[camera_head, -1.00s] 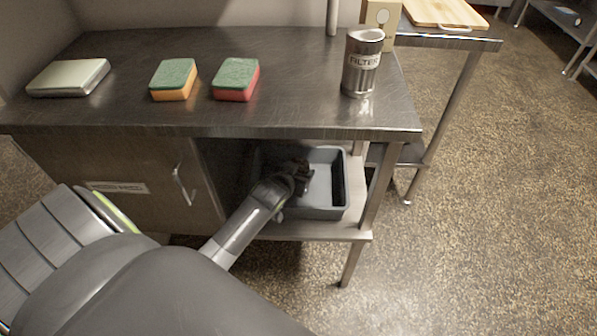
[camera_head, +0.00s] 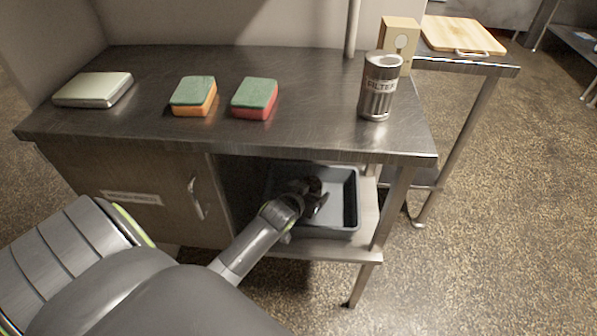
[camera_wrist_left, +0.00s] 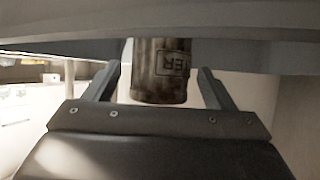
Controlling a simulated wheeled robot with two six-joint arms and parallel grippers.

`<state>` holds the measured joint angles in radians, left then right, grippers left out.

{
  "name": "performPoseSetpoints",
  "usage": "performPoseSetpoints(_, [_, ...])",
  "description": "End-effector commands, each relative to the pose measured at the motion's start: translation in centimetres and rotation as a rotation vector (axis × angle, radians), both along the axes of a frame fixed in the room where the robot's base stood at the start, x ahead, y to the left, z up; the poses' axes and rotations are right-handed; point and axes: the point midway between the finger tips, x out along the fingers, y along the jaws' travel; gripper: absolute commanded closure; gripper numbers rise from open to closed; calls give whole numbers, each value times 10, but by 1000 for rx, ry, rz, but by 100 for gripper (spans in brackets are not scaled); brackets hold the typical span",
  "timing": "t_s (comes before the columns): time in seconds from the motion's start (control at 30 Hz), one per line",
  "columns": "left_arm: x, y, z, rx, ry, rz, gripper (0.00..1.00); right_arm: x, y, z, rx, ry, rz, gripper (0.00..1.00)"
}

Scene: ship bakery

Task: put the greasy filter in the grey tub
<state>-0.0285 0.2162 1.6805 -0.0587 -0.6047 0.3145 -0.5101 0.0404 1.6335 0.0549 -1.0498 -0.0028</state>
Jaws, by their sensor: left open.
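The grey tub (camera_head: 357,205) sits on the lower shelf, under the right part of the steel table. My left gripper (camera_head: 318,198) reaches into it from the left, low over its floor. In the left wrist view the greasy filter (camera_wrist_left: 160,72), a dark, stained can with part of a label showing, is between the two open fingers (camera_wrist_left: 160,88). Gaps show on both sides of it, so the fingers do not grip it. In the head view the filter is hard to separate from the dark gripper. My right gripper is not in view.
On the table top (camera_head: 300,130) stand a clean metal filter can (camera_head: 380,90), two sponges (camera_head: 193,95), (camera_head: 254,98) and a pale metal case (camera_head: 93,89). A cardboard box (camera_head: 399,40) is behind the can. The table edge overhangs the tub; a table leg (camera_head: 385,225) is to its right.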

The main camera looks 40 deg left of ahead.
Motion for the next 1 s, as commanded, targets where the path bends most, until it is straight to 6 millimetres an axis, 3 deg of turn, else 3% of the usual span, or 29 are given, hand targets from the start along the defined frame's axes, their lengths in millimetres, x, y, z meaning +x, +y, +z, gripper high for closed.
performPoseSetpoints(0.5, [-78, -13, 45, -1, 0, 0, 23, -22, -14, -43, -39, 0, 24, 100])
performPoseSetpoints(0.7, [-89, -15, 51, -1, -1, 0, 23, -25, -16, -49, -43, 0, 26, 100])
performPoseSetpoints(1.0, [-90, -15, 51, -1, -1, 0, 23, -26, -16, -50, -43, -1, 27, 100])
